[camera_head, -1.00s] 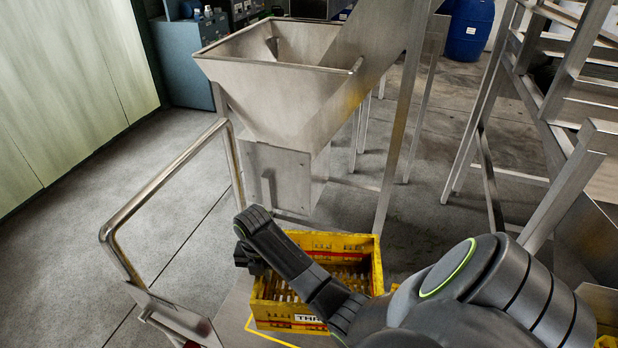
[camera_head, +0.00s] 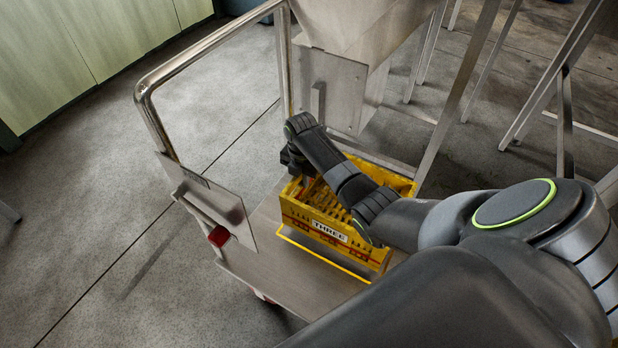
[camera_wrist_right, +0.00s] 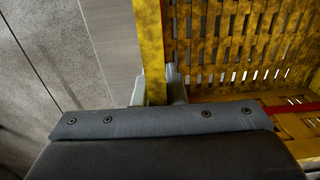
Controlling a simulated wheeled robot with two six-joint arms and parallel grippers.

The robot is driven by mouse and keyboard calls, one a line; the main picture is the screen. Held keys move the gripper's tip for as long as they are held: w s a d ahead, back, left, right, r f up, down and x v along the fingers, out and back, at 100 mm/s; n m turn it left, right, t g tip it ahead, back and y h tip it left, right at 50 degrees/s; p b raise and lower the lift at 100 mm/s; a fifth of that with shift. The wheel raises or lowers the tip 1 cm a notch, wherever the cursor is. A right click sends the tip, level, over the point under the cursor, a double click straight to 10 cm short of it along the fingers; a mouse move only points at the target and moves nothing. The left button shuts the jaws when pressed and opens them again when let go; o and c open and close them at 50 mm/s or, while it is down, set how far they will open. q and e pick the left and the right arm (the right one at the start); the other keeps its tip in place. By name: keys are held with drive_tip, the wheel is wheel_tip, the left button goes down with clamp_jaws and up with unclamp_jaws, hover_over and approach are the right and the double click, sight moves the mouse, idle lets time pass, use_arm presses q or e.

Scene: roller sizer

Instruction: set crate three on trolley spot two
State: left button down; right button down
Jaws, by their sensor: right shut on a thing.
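Crate three (camera_head: 299,214), a yellow slatted crate with a "THREE" label on its front, is at the trolley's deck (camera_head: 262,232). It stands just behind a yellow outline (camera_head: 325,260) marked on the deck; my arm covers part of it. I cannot tell whether it rests on the deck or hangs slightly above it. My right gripper (camera_head: 291,160) is at the crate's left end. In the right wrist view, its fingers (camera_wrist_right: 157,90) are shut on the crate's yellow rim (camera_wrist_right: 149,45). My left gripper is not in view. No spot number is readable.
The trolley's bent metal handle (camera_head: 149,95) rises at its left end, with a red part (camera_head: 219,236) below. A steel hopper machine (camera_head: 370,35) and its legs stand close behind the crate. Bare floor lies to the left.

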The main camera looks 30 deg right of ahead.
wheel_tip(320, 180, down, 4)
drive_tip(key=shift+r+b, duration=0.25)
drive_tip(key=shift+b, duration=0.45)
drive_tip(key=shift+f, duration=0.4)
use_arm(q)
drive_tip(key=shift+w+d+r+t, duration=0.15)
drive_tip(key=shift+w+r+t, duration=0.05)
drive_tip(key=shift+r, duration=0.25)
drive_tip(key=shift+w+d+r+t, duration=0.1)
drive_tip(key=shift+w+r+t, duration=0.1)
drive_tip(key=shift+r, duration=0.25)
use_arm(e)
drive_tip(key=shift+r, duration=0.1)
drive_tip(key=c, duration=1.5)
unclamp_jaws()
